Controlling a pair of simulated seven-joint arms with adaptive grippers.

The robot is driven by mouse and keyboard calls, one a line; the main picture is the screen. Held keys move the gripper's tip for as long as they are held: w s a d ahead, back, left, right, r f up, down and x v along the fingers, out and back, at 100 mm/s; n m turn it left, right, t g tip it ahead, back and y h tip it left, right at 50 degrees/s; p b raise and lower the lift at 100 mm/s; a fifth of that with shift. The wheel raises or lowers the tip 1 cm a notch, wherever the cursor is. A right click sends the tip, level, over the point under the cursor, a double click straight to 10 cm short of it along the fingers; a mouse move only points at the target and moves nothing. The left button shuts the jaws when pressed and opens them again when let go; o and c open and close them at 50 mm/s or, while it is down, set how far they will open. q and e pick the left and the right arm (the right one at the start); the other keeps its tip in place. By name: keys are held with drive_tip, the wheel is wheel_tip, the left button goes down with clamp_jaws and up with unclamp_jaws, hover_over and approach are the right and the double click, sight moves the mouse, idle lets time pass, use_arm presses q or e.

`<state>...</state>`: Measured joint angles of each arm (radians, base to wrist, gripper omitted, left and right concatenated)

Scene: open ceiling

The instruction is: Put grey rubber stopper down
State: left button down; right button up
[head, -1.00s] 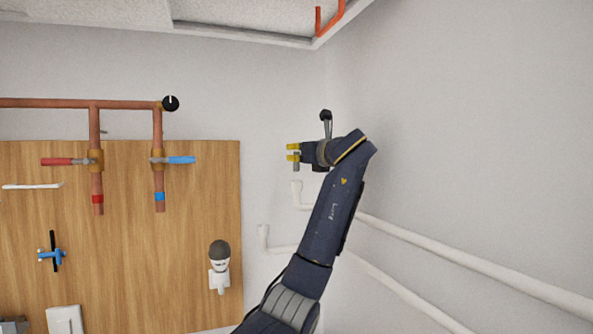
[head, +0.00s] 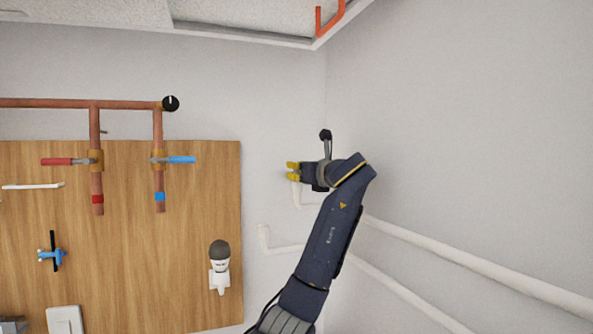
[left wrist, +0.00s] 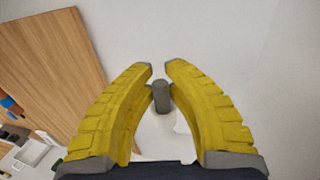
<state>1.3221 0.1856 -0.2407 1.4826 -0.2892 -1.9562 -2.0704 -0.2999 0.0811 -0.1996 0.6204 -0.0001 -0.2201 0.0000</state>
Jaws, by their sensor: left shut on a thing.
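My left gripper (head: 291,171) is shut on the grey rubber stopper (left wrist: 162,96), which sits between the yellow fingertips in the left wrist view. In that view the white pipe (left wrist: 163,128) lies right behind the stopper. In the head view the fingers are at the upturned end of the upper white pipe (head: 297,196). I cannot tell whether the stopper is in the pipe mouth or just above it. The stopper is not clearly visible in the head view. My right gripper is in neither view.
A wooden board (head: 120,240) with copper pipes (head: 60,103), a red-handled valve and a blue-handled valve is to the left. A second white pipe (head: 264,238) stands lower. A dark-topped white fitting (head: 219,258) is on the board. The wall at right is clear above the pipes.

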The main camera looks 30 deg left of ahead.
use_arm(q)
drive_tip(key=c, duration=1.4)
unclamp_jaws()
drive_tip(key=shift+r, duration=0.1)
drive_tip(key=v, duration=1.2)
